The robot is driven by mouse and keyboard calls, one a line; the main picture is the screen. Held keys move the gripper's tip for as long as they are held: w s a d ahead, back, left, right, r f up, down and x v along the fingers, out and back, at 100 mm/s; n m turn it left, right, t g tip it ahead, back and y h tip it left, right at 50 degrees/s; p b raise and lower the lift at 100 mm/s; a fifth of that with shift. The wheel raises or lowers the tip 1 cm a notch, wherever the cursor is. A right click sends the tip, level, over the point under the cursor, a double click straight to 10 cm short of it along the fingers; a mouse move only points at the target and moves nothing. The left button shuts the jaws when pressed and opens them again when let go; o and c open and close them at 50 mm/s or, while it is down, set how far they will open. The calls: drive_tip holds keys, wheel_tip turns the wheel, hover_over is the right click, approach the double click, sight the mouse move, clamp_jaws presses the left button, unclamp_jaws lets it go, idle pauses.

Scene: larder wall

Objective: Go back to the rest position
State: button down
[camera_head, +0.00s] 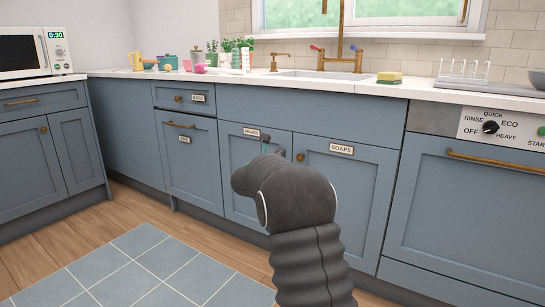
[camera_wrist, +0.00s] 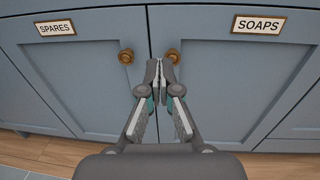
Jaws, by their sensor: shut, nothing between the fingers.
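My gripper (camera_wrist: 158,72) is shut and empty in the wrist view. Its fingertips are in front of the gap between two blue cupboard doors, close to the knob (camera_wrist: 173,56) of the right-hand door, but I cannot tell whether they touch it. The right-hand door is labelled SOAPS (camera_wrist: 258,25) and the left-hand door is labelled SPARES (camera_wrist: 55,28). Both doors look closed. In the head view my dark arm reaches up from the bottom and hides most of my gripper and parts of both doors.
A dishwasher (camera_head: 470,200) with a brass handle stands at the right. The worktop (camera_head: 350,86) holds a sink, a sponge (camera_head: 389,77), a dish rack (camera_head: 465,80) and several small items. A microwave (camera_head: 35,50) stands at the left. The floor around the blue tiles (camera_head: 130,268) is clear.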

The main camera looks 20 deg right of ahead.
drive_tip(key=w+a+f+n+t+y, duration=0.1)
drive_tip(key=w+a+f+n+y, duration=0.1)
drive_tip(key=a+f+n+y, duration=1.05)
drive_tip(key=s+a+r+n+g+y+p, duration=0.15)
drive_tip(key=s+a+n+g, duration=0.35)
drive_tip(key=s+n, duration=1.05)
drive_tip(key=s+a+r+n+g+p, duration=0.2)
drive_tip(key=s+n, duration=0.6)
drive_tip(key=s, duration=0.6)
drive_tip(key=s+a+r+n+g+p, duration=0.25)
drive_tip(key=s+n, duration=0.55)
drive_tip(key=s, duration=0.5)
drive_tip(key=s+d+r+n+t+p, duration=0.1)
drive_tip(key=s+r+p, duration=0.3)
drive_tip(key=s+r, duration=0.4)
drive_tip(key=s+d+t, duration=0.1)
drive_tip(key=s, duration=0.2)
drive_tip(key=shift+s+r+h+p, duration=0.2)
drive_tip(key=shift+s+h+p, duration=0.15)
drive_tip(key=shift+h+p, duration=0.05)
